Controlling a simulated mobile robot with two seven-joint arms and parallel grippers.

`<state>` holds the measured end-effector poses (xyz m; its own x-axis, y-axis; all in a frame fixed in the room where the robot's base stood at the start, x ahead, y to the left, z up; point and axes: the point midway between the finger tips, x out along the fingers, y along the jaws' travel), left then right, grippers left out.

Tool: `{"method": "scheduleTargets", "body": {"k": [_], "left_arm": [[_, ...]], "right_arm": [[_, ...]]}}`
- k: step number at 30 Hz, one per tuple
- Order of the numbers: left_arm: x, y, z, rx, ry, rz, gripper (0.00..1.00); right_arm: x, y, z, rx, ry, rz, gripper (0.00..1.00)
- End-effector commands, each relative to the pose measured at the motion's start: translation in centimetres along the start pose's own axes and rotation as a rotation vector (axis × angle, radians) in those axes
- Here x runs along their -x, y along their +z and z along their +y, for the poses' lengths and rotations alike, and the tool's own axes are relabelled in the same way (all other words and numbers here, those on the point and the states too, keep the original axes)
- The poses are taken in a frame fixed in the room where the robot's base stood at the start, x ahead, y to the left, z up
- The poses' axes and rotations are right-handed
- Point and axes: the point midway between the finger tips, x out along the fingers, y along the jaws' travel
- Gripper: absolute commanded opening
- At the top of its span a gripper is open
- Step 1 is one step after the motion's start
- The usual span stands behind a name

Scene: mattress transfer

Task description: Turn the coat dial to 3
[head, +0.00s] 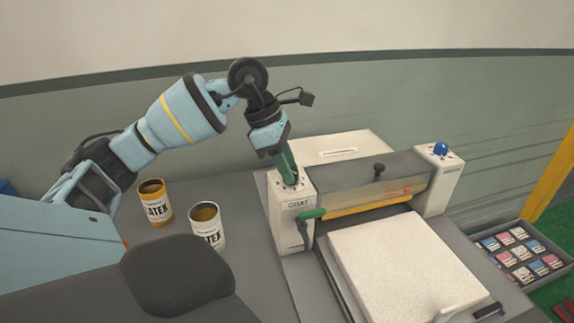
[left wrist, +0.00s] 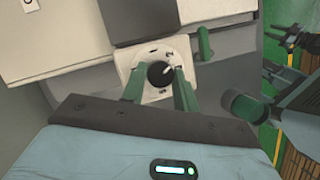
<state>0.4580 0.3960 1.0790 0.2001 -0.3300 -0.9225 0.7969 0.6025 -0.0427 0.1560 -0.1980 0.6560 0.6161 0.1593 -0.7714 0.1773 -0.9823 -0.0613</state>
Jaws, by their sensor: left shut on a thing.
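The COAT box (head: 291,215) is a white post at the left side of the machine, with the coat dial on its top. In the left wrist view the dial is a round black knob (left wrist: 158,74) with a light pointer mark, on a pale plate. In the head view the fingers hide the dial.
A green lever handle (head: 312,213) juts out beside the COAT box. A white slab (head: 405,262) lies on the machine's bed. A blue knob (head: 441,148) tops the right post. Two latex cans, yellow (head: 155,203) and white (head: 207,228), stand left. A tray (head: 530,280) holds several packets.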

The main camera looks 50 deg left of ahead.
Motion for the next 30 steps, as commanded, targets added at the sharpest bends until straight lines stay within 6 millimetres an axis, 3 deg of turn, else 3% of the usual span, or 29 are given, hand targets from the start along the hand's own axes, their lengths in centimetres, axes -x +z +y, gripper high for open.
{"method": "scheduleTargets", "body": {"k": [15,30], "left_arm": [[-0.01,0.19,0.29,-0.378,-0.156,0.016,0.07],[-0.03,0.15,0.37,-0.495,-0.204,0.024,0.07]], "right_arm": [[-0.11,0.43,0.0,0.0,0.0,-0.008,0.36],[-0.11,0.49,-0.01,-0.001,0.0,-0.009,0.36]]}}
